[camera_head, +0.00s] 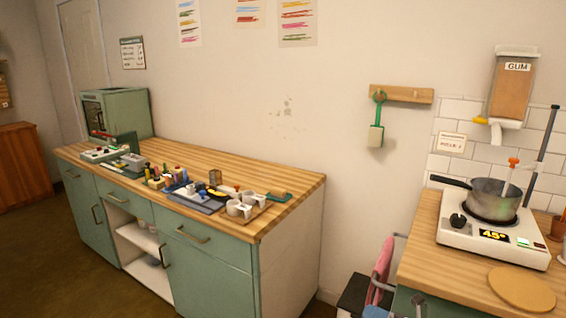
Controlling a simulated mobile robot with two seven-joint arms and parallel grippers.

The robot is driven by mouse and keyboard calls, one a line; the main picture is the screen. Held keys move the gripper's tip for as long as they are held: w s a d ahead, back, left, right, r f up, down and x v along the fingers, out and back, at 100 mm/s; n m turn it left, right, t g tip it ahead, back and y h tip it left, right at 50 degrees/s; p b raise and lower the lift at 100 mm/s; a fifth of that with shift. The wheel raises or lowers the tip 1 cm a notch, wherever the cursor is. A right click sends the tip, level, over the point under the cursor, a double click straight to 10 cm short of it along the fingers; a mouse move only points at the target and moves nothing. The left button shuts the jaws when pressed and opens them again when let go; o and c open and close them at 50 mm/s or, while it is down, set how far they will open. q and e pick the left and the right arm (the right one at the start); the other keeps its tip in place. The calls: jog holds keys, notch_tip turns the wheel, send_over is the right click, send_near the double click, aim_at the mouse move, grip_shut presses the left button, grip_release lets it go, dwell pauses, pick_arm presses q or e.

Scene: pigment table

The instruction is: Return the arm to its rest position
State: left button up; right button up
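Neither of my grippers nor any clear part of my arms shows in the head view. The wooden-topped pigment table (285,178) with green fronts stands along the wall at the left and middle. Small bottles and sticks (165,178), a dark tray (205,204) and white cups on a wooden board (262,208) stand on it. A small green machine (102,152) stands towards its left end.
A second wooden counter (440,285) at the right holds a hot plate (455,237) with a metal pot (493,203) and a round board (522,288). A pink cloth (382,262) hangs in the gap between. A gum dispenser (510,90) hangs above. Floor (60,260) at lower left is clear.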

jog(key=s+d+f+m+h, duration=0.4)
jog(key=s+f+m, duration=0.1)
jog(key=s+m, duration=0.4)
jog(key=s+d+f+m+h, duration=0.3)
jog(key=s+f+m+h, duration=0.25)
jog(key=s+m, duration=0.35)
jog(key=s+d+f+m+h, duration=0.4)
jog(key=s+f+m, duration=0.2)
jog(key=s+m, duration=0.35)
jog(key=w+a+r+m, duration=0.2)
jog(key=a+m, duration=0.2)
jog(key=a, duration=0.8)
pick_arm(q)
notch_tip(320, 180, up, 16)
jog(key=a+p, duration=0.1)
jog(key=p, duration=1.9)
jog(key=shift+s+a+f, duration=0.15)
jog(key=shift+s+a, duration=0.05)
jog(key=shift+s, duration=0.25)
pick_arm(e)
notch_tip(320, 180, up, 16)
jog(key=s, duration=0.1)
jog(key=shift+s+d+f+t, duration=0.15)
jog(key=shift+d+t, duration=0.25)
jog(key=shift+y, duration=0.25)
